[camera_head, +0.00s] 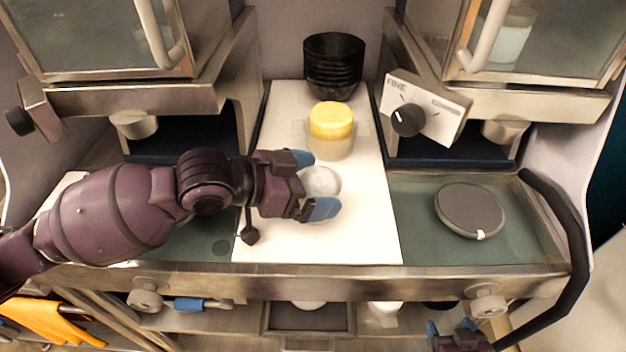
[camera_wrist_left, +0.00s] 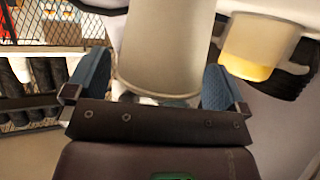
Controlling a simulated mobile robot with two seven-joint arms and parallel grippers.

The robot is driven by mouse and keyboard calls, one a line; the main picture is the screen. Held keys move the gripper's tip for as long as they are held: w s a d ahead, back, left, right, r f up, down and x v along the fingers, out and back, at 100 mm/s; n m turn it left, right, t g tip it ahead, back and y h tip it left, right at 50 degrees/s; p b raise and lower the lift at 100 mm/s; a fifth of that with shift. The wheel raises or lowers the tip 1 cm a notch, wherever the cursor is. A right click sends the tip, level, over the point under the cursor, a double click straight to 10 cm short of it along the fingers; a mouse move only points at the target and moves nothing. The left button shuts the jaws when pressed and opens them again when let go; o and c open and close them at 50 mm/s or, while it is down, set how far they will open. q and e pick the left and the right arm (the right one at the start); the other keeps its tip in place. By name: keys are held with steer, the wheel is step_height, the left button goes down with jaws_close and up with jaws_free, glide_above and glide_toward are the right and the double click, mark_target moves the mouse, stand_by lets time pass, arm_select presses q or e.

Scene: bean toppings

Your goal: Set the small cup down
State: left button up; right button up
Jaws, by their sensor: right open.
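The small cup (camera_head: 322,181) is whitish and sits between the blue fingertips of my left gripper (camera_head: 312,184), over the white board in the head view. My right gripper (camera_head: 452,332) is open at the bottom edge of the head view, below the counter front and partly cut off.
A yellow-topped container (camera_head: 331,121) stands just behind the cup; a stack of black bowls (camera_head: 334,66) is at the back. A dark round disc (camera_head: 469,210) lies on the right. The white board (camera_head: 345,240) is clear in front. Machines flank both sides.

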arm_select(q)
steer(key=shift+r, duration=0.2)
steer(key=v, duration=1.2)
arm_select(e)
steer(key=shift+s+f, duration=0.1)
steer(key=shift+f, duration=0.15)
steer(key=shift+w+r, duration=0.15)
steer(key=shift+w, duration=0.15)
